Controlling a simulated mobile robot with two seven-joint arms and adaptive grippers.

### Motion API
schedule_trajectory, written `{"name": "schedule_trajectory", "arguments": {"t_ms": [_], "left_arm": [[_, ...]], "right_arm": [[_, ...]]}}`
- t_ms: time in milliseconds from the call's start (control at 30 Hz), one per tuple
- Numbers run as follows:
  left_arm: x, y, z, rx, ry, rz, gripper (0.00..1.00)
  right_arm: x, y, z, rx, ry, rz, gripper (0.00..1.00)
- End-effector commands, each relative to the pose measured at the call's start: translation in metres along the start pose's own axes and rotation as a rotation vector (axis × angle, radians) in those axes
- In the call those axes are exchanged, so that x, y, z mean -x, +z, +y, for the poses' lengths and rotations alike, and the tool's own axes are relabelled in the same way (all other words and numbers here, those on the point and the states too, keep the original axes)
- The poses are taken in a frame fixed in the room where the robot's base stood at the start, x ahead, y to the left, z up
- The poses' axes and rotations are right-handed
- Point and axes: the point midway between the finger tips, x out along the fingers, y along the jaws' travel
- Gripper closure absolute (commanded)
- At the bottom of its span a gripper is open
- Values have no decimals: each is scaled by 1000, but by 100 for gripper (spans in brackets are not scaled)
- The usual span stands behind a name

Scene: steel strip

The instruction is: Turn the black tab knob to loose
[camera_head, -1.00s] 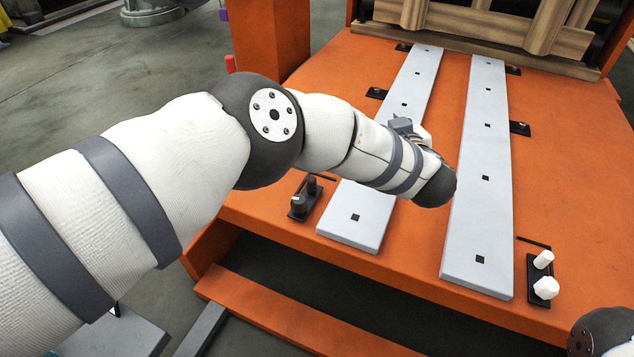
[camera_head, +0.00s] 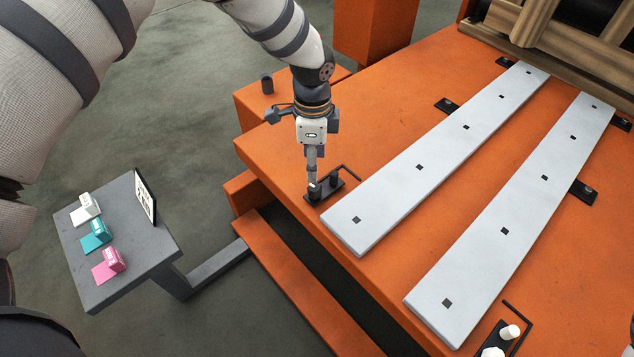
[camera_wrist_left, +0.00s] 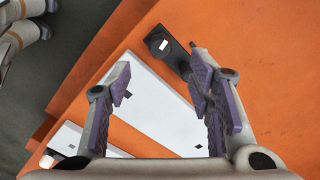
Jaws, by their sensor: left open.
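The black tab knob (camera_head: 315,193) stands on a small black plate on the orange table, beside the near end of the left pale strip. In the left wrist view the knob (camera_wrist_left: 157,43) shows as a dark round top with a white mark. A second dark post (camera_head: 334,180) shares its plate, next to a thin bent black rod. My left gripper (camera_head: 313,183) points down right over the knob and partly hides it. In the left wrist view my left gripper (camera_wrist_left: 162,75) has its fingers wide apart with nothing between the pads; the knob appears beyond the fingertips. My right gripper is out of view.
Two pale strips (camera_head: 440,152) (camera_head: 520,215) lie on the orange table (camera_head: 410,225). A black plate with white knobs (camera_head: 509,332) sits at the bottom right. A grey side table (camera_head: 110,283) at left holds white, teal and pink items and a sign.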

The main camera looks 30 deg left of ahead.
Motion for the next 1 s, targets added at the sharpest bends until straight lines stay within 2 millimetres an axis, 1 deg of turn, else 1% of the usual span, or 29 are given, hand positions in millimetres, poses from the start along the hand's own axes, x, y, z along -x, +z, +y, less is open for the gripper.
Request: {"name": "schedule_trajectory", "arguments": {"t_ms": [33, 100, 200, 300, 433, 700, 733, 767, 800, 867, 900, 933, 1000], "left_arm": [[-18, 0, 1, 1, 5, -2, 52], [-37, 0, 1, 1, 5, -1, 52], [-60, -1, 1, 0, 3, 0, 52], [-77, -1, 1, 0, 2, 1, 52], [-88, -2, 0, 0, -1, 4, 52], [-90, -2, -1, 0, -3, 5, 52], [-90, -2, -1, 0, -3, 5, 57], [-90, -2, -1, 0, -3, 5, 64], [-90, -2, -1, 0, -2, 5, 73], [-90, -2, -1, 0, -2, 5, 86], [-90, -2, -1, 0, -2, 5, 95], [-90, -2, -1, 0, -2, 5, 100], [-90, -2, -1, 0, -2, 5, 100]], "right_arm": [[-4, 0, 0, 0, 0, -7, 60], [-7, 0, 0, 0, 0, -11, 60], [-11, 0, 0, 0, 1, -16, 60], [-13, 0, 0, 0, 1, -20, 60], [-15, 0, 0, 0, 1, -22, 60], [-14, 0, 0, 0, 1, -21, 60], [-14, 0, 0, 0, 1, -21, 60], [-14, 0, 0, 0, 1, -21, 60], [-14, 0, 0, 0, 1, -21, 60], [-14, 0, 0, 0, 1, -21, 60], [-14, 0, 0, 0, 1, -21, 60], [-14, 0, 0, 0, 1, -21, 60], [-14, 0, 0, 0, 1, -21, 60]]}}
